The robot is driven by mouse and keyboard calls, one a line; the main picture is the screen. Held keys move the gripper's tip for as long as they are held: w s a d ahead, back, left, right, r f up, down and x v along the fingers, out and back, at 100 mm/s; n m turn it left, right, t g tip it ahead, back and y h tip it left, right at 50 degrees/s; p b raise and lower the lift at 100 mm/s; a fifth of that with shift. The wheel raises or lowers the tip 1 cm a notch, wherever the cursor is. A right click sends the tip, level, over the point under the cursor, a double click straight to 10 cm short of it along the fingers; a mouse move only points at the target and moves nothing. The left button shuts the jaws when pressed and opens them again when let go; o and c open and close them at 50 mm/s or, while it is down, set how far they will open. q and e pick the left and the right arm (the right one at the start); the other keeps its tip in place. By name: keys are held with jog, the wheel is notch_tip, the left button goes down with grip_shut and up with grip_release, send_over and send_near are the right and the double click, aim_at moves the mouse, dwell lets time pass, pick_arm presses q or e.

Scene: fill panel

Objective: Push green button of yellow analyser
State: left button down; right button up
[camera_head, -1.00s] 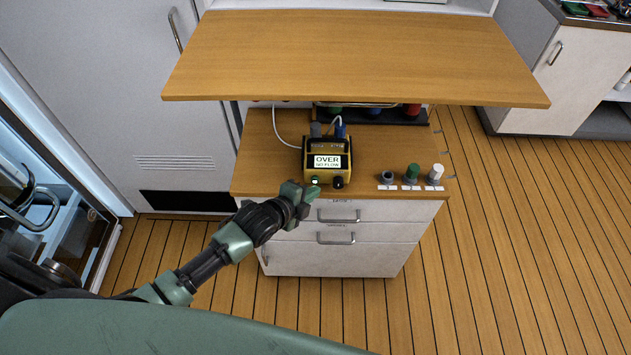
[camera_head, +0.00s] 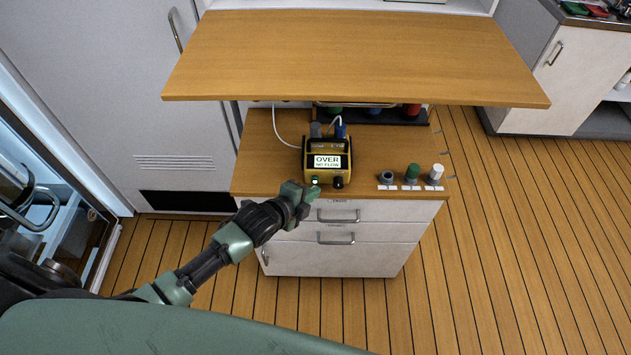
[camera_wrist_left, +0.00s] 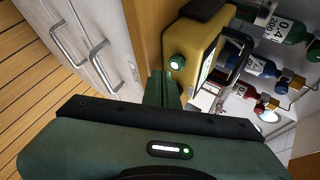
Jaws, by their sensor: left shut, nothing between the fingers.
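The yellow analyser (camera_head: 306,165) stands near the front edge of the wooden counter, its screen reading "OVER NO FLOW". Its green button (camera_head: 315,181) is at the lower left of its front, with a black knob (camera_head: 338,182) to the right. My left gripper (camera_head: 309,190) is shut and empty, its tips just in front of and below the green button. In the left wrist view the closed fingers (camera_wrist_left: 163,88) point toward the analyser (camera_wrist_left: 195,50), and the lit green button (camera_wrist_left: 176,63) shows just beyond the tips; contact cannot be told. My right gripper is not in view.
A wooden shelf (camera_head: 350,60) overhangs the back of the counter (camera_head: 262,165). A grey, a green (camera_head: 412,172) and a white capped item stand to the right of the analyser. Drawers with handles (camera_head: 338,217) are below. Several bottles (camera_wrist_left: 255,65) stand behind the analyser.

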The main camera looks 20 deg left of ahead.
pick_arm(q)
jog(key=shift+w, duration=0.1)
dwell(0.3)
jog(key=shift+w+a, duration=0.15)
jog(key=shift+w, duration=0.25)
jog(key=shift+w, duration=0.3)
dwell(0.6)
jog(key=shift+s+p, duration=0.5)
jog(key=shift+s, duration=0.3)
jog(key=s+d+p, duration=0.2)
jog(key=s+p, duration=0.1)
jog(key=s, duration=0.2)
jog(key=shift+s, duration=0.35)
